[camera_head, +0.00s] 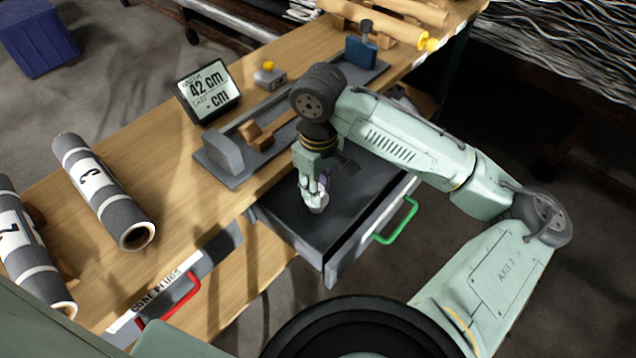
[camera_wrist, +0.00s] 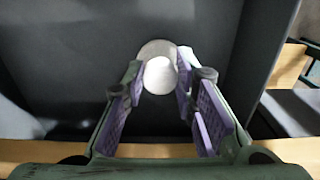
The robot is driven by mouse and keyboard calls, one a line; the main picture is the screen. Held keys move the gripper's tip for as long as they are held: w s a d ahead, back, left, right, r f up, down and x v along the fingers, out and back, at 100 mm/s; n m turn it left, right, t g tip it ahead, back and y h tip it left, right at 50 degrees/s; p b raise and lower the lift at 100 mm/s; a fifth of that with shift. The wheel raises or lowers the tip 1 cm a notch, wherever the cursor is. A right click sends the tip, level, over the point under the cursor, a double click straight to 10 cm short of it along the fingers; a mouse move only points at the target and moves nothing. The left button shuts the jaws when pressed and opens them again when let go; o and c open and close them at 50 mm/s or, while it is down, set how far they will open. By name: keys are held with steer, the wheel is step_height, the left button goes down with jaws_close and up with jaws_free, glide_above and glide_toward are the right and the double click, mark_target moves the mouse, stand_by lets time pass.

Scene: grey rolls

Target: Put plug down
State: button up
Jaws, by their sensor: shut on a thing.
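The plug (camera_wrist: 159,72) is a small pale round piece between my gripper's fingertips in the wrist view. My gripper (camera_wrist: 160,82) has purple-padded fingers and is shut on the plug. In the head view, my gripper (camera_head: 316,200) points down inside an open drawer (camera_head: 290,222) with a dark floor and a green handle. The plug (camera_head: 318,209) shows there as a small light spot at the fingertips. I cannot tell whether it touches the drawer floor. No other object shows on the visible part of the drawer floor.
A wooden workbench (camera_head: 150,130) holds a display (camera_head: 208,90) reading 42 cm and a grey measuring fixture (camera_head: 225,155) with a wooden piece. Grey rolls numbered 3 (camera_head: 105,190) and 7 (camera_head: 30,245) lie at left. A closed drawer with a red handle (camera_head: 170,305) is labelled core plugs.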

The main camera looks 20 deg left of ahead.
steer(key=shift+f, duration=0.1)
steer(key=o, duration=0.9)
step_height(320, 180, up, 12)
steer(key=shift+r+b, duration=0.15)
steer(key=shift+b, duration=0.3)
